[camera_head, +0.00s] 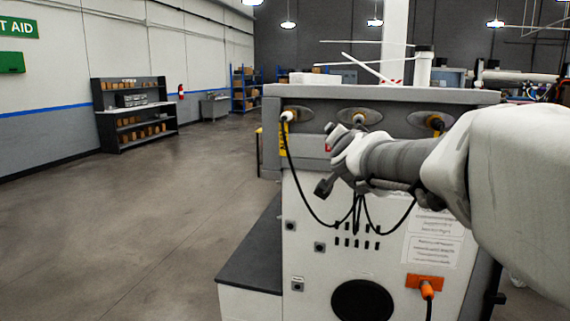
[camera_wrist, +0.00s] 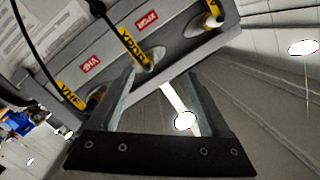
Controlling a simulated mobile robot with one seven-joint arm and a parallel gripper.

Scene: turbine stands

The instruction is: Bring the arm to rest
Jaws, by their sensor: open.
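My arm (camera_head: 520,165) reaches in from the right in the head view, bent in front of the turbine stand (camera_head: 310,230). My gripper (camera_wrist: 165,85) shows in the wrist view with its two fingers apart and nothing held between them. Behind the fingers is the stand's grey top panel (camera_wrist: 185,25) with oval sockets. Plugs with yellow tags and black cables sit at the sockets, such as the left plug (camera_head: 287,115) and middle plug (camera_head: 360,118). I cannot tell how far the fingers are from the panel. My wrist hides part of the stand's front.
A dark low ledge (camera_head: 252,250) juts out at the stand's left side. Black cables (camera_head: 357,212) hang in loops on its front, close to my wrist. An orange connector (camera_head: 426,284) is low on the front. Open floor (camera_head: 140,215) lies left, with a shelf (camera_head: 135,112) by the wall.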

